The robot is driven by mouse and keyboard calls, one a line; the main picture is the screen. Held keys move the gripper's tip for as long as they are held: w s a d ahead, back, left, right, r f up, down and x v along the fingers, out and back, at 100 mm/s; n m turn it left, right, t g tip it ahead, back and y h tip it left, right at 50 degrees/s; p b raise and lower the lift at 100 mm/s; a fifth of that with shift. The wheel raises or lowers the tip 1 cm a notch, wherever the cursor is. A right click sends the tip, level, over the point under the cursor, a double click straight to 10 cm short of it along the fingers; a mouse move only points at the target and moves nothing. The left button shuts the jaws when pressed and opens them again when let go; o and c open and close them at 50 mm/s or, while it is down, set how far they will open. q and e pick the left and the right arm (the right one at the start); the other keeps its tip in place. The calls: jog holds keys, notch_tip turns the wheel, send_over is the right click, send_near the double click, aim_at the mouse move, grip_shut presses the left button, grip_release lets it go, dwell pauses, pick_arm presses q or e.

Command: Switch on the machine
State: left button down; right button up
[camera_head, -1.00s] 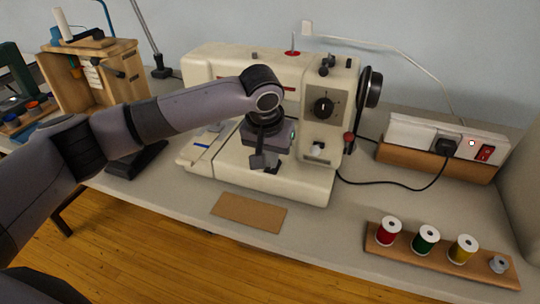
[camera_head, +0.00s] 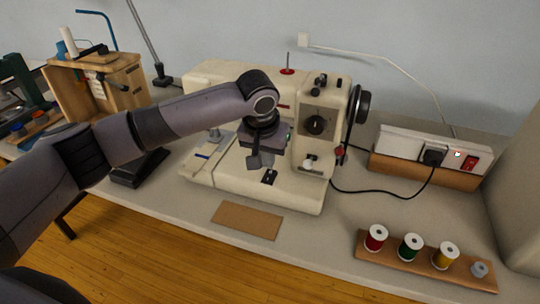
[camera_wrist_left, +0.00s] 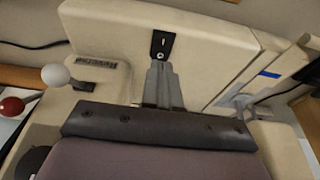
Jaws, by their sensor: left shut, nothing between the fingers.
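The machine is a cream sewing machine (camera_head: 225,88) on the table, with a dark dial on its right column. A small black switch plate (camera_head: 269,177) with a pale mark lies on its base; in the left wrist view the plate (camera_wrist_left: 161,45) shows just beyond my fingertips. My left gripper (camera_head: 254,163) points down beside the plate, shut and empty. In the left wrist view its fingers (camera_wrist_left: 161,68) end close to the plate's near edge; I cannot tell whether they touch. My right gripper is not in view.
A white power strip (camera_head: 398,146) with a black plug and red switch (camera_head: 469,163) stands at the right. A wooden rack (camera_head: 420,266) holds thread spools at the front right. A brown card (camera_head: 247,220) lies before the machine. A black pedal (camera_head: 139,168) sits at the left.

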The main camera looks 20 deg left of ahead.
pick_arm(q)
jog(key=s+v, duration=0.1)
jog(key=v, duration=0.9)
jog(key=shift+s+p, duration=0.4)
jog(key=shift+s, duration=0.1)
jog(key=shift+r, duration=0.15)
jog(key=s+d+f+m+h, duration=0.2)
jog(key=s+d+f, duration=0.2)
jog(key=s+f, duration=0.25)
jog(key=s+d+f+m+h, duration=0.2)
jog(key=s+d+f, duration=0.1)
jog(key=s+f, duration=0.4)
jog(key=s+a+f+n+y, duration=0.1)
jog(key=s+a+f+y, duration=0.1)
jog(key=s+a+f, duration=0.4)
jog(key=s+a+f+n+y, duration=0.1)
jog(key=s+a+f+y, duration=0.1)
jog(key=s+a, duration=0.65)
jog(key=w+d+f+t+h+p, duration=0.2)
jog(key=w+d+f+t, duration=0.2)
jog(key=w+f+t, duration=0.2)
jog(key=shift+f+t, duration=0.6)
jog(key=shift+f, duration=0.05)
